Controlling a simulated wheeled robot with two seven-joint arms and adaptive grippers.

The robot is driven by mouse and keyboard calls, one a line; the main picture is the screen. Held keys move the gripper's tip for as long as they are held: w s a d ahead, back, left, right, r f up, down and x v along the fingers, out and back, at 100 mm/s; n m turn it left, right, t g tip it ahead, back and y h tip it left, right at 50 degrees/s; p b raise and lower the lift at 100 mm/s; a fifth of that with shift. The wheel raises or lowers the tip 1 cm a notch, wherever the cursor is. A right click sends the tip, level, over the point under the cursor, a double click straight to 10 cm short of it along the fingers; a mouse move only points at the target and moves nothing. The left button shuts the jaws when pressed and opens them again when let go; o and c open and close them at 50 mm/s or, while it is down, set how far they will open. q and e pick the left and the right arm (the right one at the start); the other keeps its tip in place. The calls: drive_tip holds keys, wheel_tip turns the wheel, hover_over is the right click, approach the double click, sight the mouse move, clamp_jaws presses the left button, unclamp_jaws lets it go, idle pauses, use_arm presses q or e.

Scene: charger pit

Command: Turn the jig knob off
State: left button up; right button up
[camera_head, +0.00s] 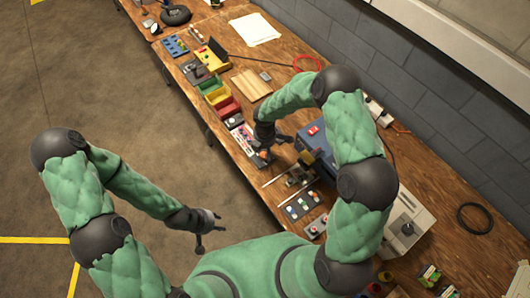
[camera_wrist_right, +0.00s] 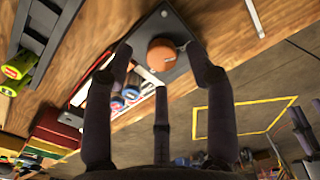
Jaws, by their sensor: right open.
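The jig knob is a round orange knob (camera_wrist_right: 162,54) on a dark plate (camera_wrist_right: 178,28) with a light pointer mark at its side. In the head view a small orange knob (camera_head: 263,154) shows beside my right fingers, on the bench near its front edge. My right gripper (camera_head: 272,143) is open over it. In the wrist view its fingers (camera_wrist_right: 160,72) are spread around the knob, with gaps on both sides; contact cannot be made out. My left gripper (camera_head: 208,232) is open and empty, off the bench over the floor.
The wooden bench (camera_head: 290,95) runs diagonally. Red and yellow bins (camera_head: 228,106) stand left of my right gripper. A blue box (camera_head: 318,150) stands close on its right, partly behind my arm. A panel with several buttons (camera_head: 302,205) lies nearer. A grey wall (camera_head: 370,50) backs the bench.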

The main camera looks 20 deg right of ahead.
sight(265, 154)
wheel_tip(265, 154, up, 9)
drive_tip(key=shift+r, duration=0.2)
drive_tip(key=shift+s, duration=0.1)
idle(0.5)
